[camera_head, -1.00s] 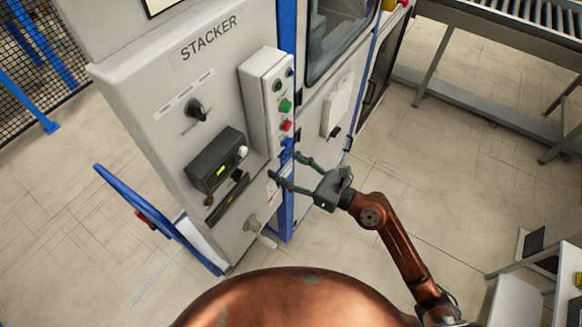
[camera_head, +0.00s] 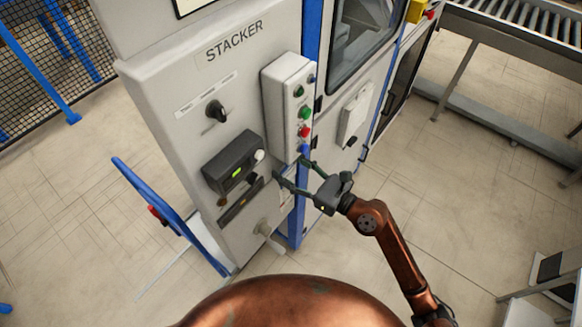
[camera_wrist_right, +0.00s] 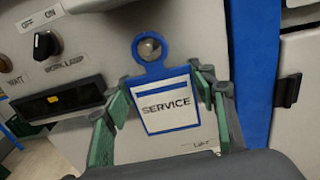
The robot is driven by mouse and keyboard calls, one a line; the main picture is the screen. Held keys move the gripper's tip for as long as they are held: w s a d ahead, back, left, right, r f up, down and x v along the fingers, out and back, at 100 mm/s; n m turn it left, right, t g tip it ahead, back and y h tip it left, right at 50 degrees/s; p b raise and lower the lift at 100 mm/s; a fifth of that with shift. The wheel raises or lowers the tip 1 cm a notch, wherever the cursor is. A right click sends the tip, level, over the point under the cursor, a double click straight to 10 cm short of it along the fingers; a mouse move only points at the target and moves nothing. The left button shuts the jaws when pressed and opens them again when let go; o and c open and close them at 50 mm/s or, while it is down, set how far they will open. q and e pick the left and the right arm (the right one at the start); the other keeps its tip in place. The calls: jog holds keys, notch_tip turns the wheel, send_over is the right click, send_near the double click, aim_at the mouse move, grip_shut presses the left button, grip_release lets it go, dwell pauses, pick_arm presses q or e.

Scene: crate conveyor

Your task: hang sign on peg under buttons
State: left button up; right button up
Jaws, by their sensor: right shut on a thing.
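The sign (camera_wrist_right: 167,106) is a white SERVICE plate in a blue frame with a blue ring on top. My right gripper (camera_wrist_right: 161,88) is shut on it, with a green-padded finger at each side edge. A round metallic peg end (camera_wrist_right: 149,47) shows through the ring; I cannot tell whether the ring is around it or only in front of it. In the head view my right gripper (camera_head: 290,169) is just below the button box (camera_head: 280,98) of the STACKER cabinet, and the sign is mostly hidden there. My left gripper is out of view.
The grey STACKER cabinet (camera_head: 165,95) carries a rotary switch (camera_head: 215,110), a dark display unit (camera_head: 232,162) and a protruding handle (camera_head: 268,235). A blue post (camera_head: 311,30) stands right of the buttons. Open floor (camera_head: 440,180) lies to the right.

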dwell(0.4)
jog(key=o, duration=1.3)
jog(key=shift+c, duration=0.2)
jog(key=shift+d, duration=0.1)
